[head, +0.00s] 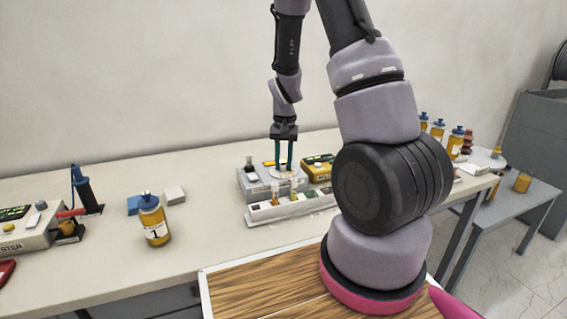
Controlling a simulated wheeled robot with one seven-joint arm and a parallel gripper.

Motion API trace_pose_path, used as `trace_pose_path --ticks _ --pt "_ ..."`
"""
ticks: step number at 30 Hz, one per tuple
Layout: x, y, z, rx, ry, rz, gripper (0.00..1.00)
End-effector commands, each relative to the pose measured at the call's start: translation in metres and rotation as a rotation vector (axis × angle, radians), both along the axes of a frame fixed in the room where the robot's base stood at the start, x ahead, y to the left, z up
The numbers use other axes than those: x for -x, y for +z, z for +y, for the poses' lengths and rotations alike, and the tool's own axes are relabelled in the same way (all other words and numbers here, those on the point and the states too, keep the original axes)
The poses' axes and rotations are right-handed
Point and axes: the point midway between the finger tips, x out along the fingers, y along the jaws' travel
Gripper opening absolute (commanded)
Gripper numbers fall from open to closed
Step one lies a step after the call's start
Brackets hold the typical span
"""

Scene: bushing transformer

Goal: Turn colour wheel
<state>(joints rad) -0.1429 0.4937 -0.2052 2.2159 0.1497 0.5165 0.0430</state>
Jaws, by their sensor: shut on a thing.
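The colour wheel (275,173) looks like a small pale disc on top of a grey box (256,190) on the bench. My gripper (283,165) points straight down over the disc. Its two greenish fingers are shut on a small dark knob at the disc's middle. The fingertips partly hide the knob, and the disc's colours are too small to tell.
A yellow device (318,170) stands just right of the grey box, and a white rack with small bottles (285,211) in front. A bottle marked 1 (153,222), blue and white blocks and a tester (28,230) are to the left. Bare bench (200,245) lies between.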

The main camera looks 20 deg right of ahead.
Motion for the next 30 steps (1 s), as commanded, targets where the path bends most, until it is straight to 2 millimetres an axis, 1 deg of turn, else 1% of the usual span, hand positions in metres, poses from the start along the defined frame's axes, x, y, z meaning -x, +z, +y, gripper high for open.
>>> trace_pose_path --ticks 12,13,14,15,25,28,30 --pt "0.000 0.000 0.000 0.000 -0.007 -0.001 0.00" --pt "0.000 0.000 0.000 0.000 -0.007 -0.001 0.42" --pt "0.000 0.000 0.000 0.000 -0.007 -0.001 0.54" --pt "0.000 0.000 0.000 0.000 -0.007 -0.001 0.61" --pt "0.000 0.002 0.000 0.000 -0.006 -0.002 0.61" --pt "-0.001 0.011 0.000 0.000 -0.005 -0.004 0.61" --pt "-0.001 0.023 0.000 0.000 -0.004 -0.007 0.61"
